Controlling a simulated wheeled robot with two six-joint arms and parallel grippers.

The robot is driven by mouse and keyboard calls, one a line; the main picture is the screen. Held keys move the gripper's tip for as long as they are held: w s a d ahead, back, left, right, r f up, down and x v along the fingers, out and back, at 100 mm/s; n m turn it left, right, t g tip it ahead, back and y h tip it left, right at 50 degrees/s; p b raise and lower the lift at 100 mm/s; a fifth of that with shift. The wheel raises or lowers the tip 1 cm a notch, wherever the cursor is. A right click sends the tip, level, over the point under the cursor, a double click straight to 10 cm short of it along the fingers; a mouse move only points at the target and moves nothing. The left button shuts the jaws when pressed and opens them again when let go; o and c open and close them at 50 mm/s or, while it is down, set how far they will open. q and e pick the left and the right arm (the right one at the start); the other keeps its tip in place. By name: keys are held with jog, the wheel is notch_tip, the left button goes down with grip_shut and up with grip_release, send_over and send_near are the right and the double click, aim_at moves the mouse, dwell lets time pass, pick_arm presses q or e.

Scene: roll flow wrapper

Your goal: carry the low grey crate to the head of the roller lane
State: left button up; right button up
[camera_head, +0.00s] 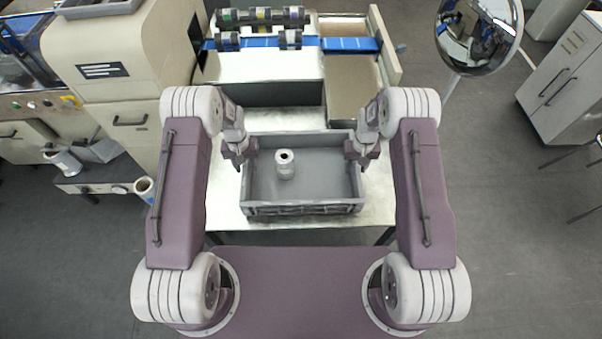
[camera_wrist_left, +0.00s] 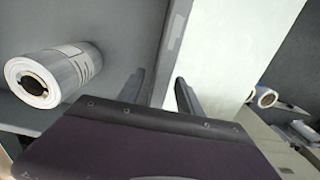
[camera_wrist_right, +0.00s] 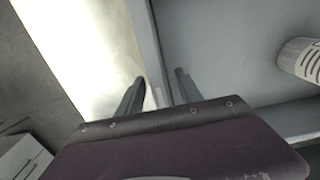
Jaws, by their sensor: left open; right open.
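The low grey crate (camera_head: 305,208) stands on a pale metal table in front of me. A single white roll (camera_head: 285,170) stands inside it, left of the middle; the left wrist view also shows this roll (camera_wrist_left: 55,78). My left gripper (camera_head: 241,164) is at the crate's left wall. In the left wrist view its open fingers (camera_wrist_left: 160,95) lie on either side of that wall. My right gripper (camera_head: 363,160) is at the right wall. In the right wrist view its open fingers (camera_wrist_right: 160,92) lie on either side of that wall. I cannot clearly identify the roller lane.
Behind the crate, a white surface (camera_head: 262,67) carries a blue band and several dark-and-light rolls (camera_head: 262,17). An open drawer (camera_head: 352,80) is at its right. A cream machine (camera_head: 120,50) stands at the left. A round mirror (camera_head: 478,30) and open floor (camera_head: 500,210) are at the right.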

pick_arm(q)
jog(key=shift+f, duration=1.25)
pick_arm(e)
jog(key=shift+f, duration=1.25)
pick_arm(q)
grip_shut()
pick_arm(e)
grip_shut()
jog(key=shift+r, duration=0.1)
